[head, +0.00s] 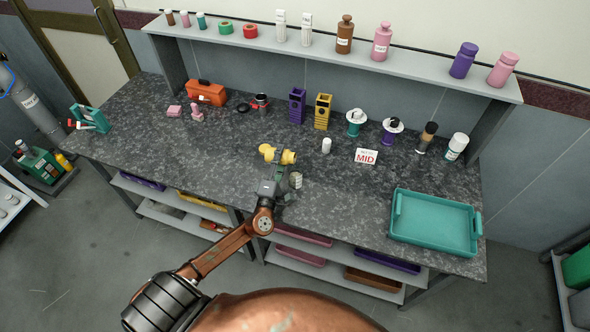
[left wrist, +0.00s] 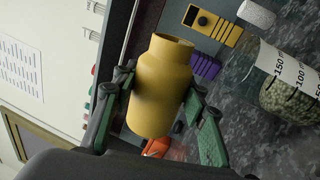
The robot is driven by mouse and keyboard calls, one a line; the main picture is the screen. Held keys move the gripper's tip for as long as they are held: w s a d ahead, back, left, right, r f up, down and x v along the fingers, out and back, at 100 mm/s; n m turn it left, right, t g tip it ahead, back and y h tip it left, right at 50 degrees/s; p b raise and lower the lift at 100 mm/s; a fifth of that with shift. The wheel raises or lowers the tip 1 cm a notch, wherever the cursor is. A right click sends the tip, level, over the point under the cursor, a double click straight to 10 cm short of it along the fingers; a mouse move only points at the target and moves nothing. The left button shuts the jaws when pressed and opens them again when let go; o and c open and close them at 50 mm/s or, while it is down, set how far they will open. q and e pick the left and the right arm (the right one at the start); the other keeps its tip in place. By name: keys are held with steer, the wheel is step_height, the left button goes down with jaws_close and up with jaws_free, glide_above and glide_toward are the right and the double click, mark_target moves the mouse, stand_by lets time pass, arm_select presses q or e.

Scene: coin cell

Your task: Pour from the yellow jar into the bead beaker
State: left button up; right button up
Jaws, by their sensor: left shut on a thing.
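The yellow jar (head: 289,158) is held above the bench in my left gripper (head: 279,160). The left wrist view shows the jar (left wrist: 160,92) between the two fingers (left wrist: 155,105), lying roughly on its side. Its open neck points to the right in the head view. I cannot see inside it, and no stream shows. The bead beaker (head: 295,181) stands on the bench close to the gripper, just nearer than the jar and a little right. In the left wrist view the beaker (left wrist: 284,101) holds pale beads and has 150 and 100 marks. My right gripper is out of view.
A white cylinder (head: 326,146) and a MID sign (head: 366,156) stand right of the jar. Purple (head: 297,106) and yellow (head: 322,112) racks stand behind. A teal tray (head: 394,222) is at the right. Several bottles line the shelf. Bench left of the jar is mostly clear.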

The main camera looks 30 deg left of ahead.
arm_select(q)
steer(key=shift+w+d+f+m+h+p, duration=0.15)
steer(key=shift+f+m+p, duration=0.1)
steer(key=shift+m, duration=0.3)
steer(key=shift+s+f+m+h+p, duration=0.1)
steer(key=shift+m+h+p, duration=0.15)
steer(key=shift+m, duration=0.35)
steer(key=shift+w+d+f+m+h+p, duration=0.1)
steer(key=shift+f+m+p, duration=0.15)
steer(key=shift+m, duration=0.3)
stand_by(2.3)
steer(key=shift+d+r+m+h+p, duration=0.15)
steer(key=shift+r+m+p, duration=0.15)
steer(key=shift+m+p, duration=0.55)
steer(key=shift+d+r+m+h+p, duration=0.15)
steer(key=shift+r+m+p, duration=0.1)
steer(key=shift+m+p, duration=0.6)
stand_by(2.3)
